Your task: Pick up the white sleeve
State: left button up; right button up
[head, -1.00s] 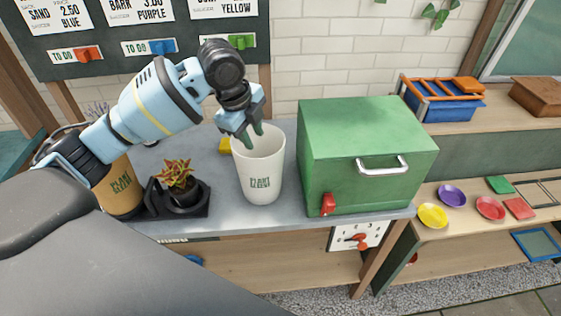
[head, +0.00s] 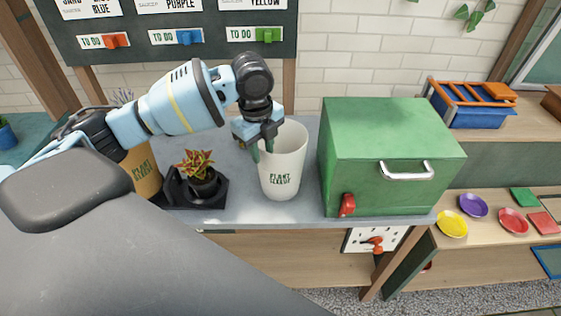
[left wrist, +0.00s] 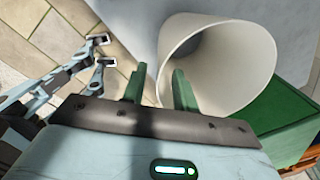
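The white sleeve (head: 284,176) is a tall, tapered, open-topped cup with green lettering, standing upright on the grey counter. My left gripper (head: 262,148) is at the left side of its rim, pointing down. In the left wrist view, the sleeve (left wrist: 258,62) shows its round opening. The green fingertips of my left gripper (left wrist: 158,90) are apart. The left edge of the rim lies in the gap between them, with one finger outside and the other by the opening. I cannot tell whether either finger touches the wall.
A green box (head: 388,150) stands close to the sleeve's right. On its left are a potted succulent (head: 201,180) in a black tray (head: 215,198) and a brown sleeve (head: 146,172) partly behind my arm. The counter's front edge (head: 300,223) is just before the sleeve.

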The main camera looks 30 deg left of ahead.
aim_at(264, 169)
pick_arm(q)
notch_tip(264, 169, down, 5)
jog(key=shift+r, duration=0.2)
grip_shut()
